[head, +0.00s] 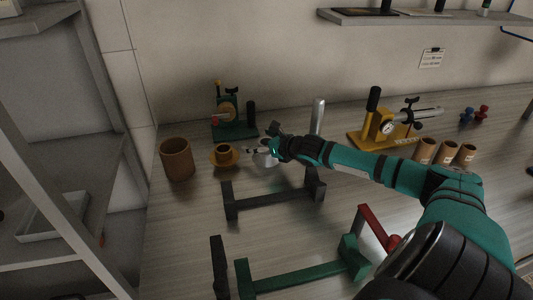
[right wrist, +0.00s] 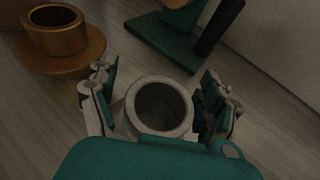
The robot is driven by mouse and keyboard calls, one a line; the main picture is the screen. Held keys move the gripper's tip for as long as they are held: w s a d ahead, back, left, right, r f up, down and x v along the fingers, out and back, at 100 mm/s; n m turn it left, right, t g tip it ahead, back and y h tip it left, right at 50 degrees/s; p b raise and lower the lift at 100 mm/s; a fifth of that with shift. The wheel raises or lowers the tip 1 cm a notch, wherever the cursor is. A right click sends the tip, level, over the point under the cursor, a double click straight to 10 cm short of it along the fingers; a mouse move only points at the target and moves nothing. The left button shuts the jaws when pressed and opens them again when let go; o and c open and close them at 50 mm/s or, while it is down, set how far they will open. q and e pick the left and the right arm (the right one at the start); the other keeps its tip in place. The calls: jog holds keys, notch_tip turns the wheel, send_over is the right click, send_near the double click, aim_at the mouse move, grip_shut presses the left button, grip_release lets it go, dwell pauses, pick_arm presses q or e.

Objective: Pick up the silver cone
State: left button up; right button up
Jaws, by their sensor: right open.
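The silver cone (right wrist: 143,108) stands between the fingers of my right gripper (right wrist: 158,92) in the right wrist view, its round open top facing the camera. A finger is on each side of it, open; I cannot tell whether either touches it. In the head view the cone (head: 264,159) is a pale shape on the table, partly hidden by my right gripper (head: 266,149). My left gripper is not in view.
A yellow flanged cup (head: 223,155) stands just left of the cone, with a brown cylinder (head: 177,160) farther left. A green-based device (head: 234,131) is behind. A dark bar stand (head: 270,199) lies in front. A yellow press (head: 378,128) and several brown tubes (head: 446,152) stand right.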

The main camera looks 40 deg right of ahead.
jog(key=c, duration=1.5)
jog(key=shift+a, duration=0.1)
grip_shut()
jog(key=shift+f, duration=0.15)
